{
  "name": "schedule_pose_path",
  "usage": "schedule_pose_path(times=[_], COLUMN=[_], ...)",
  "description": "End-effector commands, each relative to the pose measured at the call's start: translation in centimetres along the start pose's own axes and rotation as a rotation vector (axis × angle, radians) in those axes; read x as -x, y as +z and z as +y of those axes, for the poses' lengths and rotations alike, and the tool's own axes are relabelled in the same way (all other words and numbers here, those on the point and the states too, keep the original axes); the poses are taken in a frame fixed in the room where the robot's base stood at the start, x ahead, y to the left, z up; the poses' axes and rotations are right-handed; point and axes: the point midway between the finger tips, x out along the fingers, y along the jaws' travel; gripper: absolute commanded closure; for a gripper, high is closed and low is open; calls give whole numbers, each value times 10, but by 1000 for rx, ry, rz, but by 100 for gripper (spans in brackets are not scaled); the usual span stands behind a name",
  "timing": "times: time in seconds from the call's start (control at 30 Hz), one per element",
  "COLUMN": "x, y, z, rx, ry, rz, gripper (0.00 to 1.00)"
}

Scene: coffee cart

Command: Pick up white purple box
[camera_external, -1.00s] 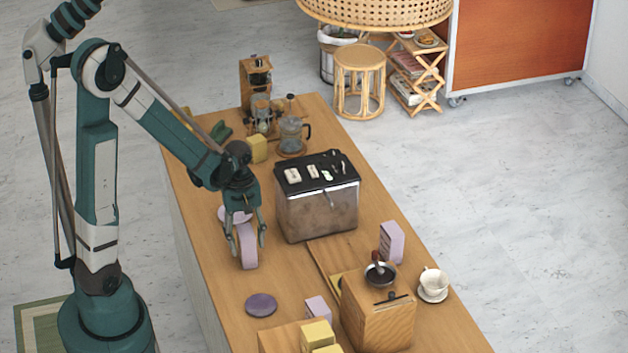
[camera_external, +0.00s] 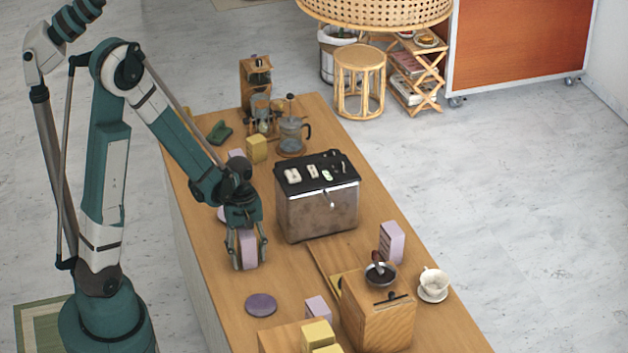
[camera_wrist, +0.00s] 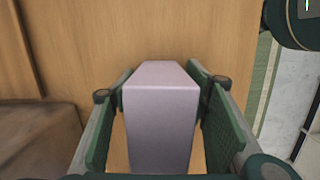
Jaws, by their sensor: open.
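A pale purple box (camera_wrist: 160,115) stands upright on the wooden counter between the two fingers of my gripper (camera_wrist: 160,125) in the wrist view. The fingers are open on either side of it, with a narrow gap at least on the right; contact on the left is unclear. In the external view the same box (camera_external: 249,247) shows between the fingers of my gripper (camera_external: 248,250), left of the metal coffee machine. Another white and purple box (camera_external: 391,242) stands at the right edge of the counter. A small purple box (camera_external: 317,308) is near the front.
The metal coffee machine (camera_external: 318,212) stands right of my gripper. A wooden grinder (camera_external: 378,312), a white cup (camera_external: 433,283) and yellow boxes (camera_external: 317,335) are toward the front. A flat purple disc (camera_external: 261,305) lies on the counter (camera_external: 222,285), with bare wood around it.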

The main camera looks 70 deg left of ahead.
Motion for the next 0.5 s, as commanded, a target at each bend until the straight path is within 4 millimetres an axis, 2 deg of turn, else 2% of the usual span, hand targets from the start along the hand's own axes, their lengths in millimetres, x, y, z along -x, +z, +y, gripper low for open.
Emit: schedule_pose_path(times=[0.3, 0.5], x=[0, 0], y=[0, 0], z=[0, 0], rx=[0, 0], ry=[0, 0], rz=[0, 0], gripper=[54, 80])
